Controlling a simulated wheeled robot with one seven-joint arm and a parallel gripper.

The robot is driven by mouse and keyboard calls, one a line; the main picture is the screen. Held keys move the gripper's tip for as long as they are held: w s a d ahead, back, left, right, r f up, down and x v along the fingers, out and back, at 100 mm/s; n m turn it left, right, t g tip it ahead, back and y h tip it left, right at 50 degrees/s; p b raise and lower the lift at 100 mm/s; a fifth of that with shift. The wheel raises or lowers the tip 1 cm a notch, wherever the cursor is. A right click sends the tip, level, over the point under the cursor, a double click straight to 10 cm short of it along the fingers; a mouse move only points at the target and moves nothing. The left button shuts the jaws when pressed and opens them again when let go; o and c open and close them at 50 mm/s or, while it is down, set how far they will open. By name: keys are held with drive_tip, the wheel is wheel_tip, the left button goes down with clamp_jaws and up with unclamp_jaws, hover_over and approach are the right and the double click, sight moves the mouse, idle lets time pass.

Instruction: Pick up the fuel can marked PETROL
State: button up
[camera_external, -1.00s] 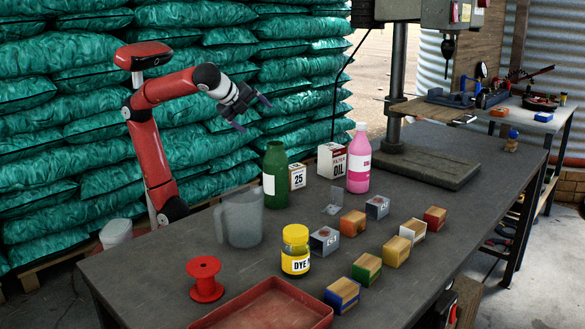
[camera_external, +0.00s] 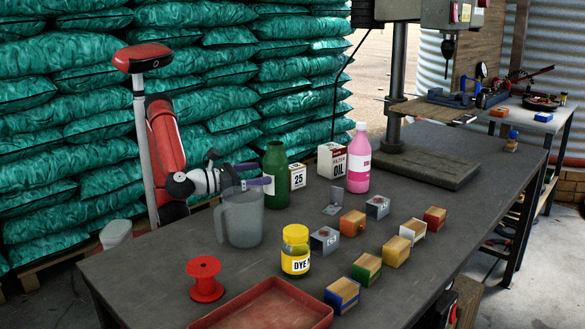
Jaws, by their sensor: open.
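I see no can with a readable PETROL mark. A white can with a dark red top (camera_external: 332,160) stands towards the back of the bench, and its label reads OIL. My gripper (camera_external: 262,176) is open and empty, with purple fingers pointing at the green bottle, just above and behind the grey jug. I cannot tell whether a finger touches the bottle.
A grey jug (camera_external: 240,225) stands close in front of my gripper. A small box marked 25 (camera_external: 297,176), a yellow dye jar (camera_external: 295,252), a red spool (camera_external: 205,279), several small blocks and a red tray (camera_external: 268,308) share the bench. A drill press stands behind.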

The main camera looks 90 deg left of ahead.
sight(282, 177)
drive_tip(key=shift+w+f, duration=0.1)
drive_tip(key=shift+f, duration=0.8)
drive_tip(key=shift+w+a+f, duration=0.15)
drive_tip(key=shift+w, duration=0.1)
drive_tip(key=x, duration=0.7)
drive_tip(key=shift+w+f, duration=0.15)
drive_tip(key=shift+c, duration=0.2)
drive_tip(key=c, duration=1.2)
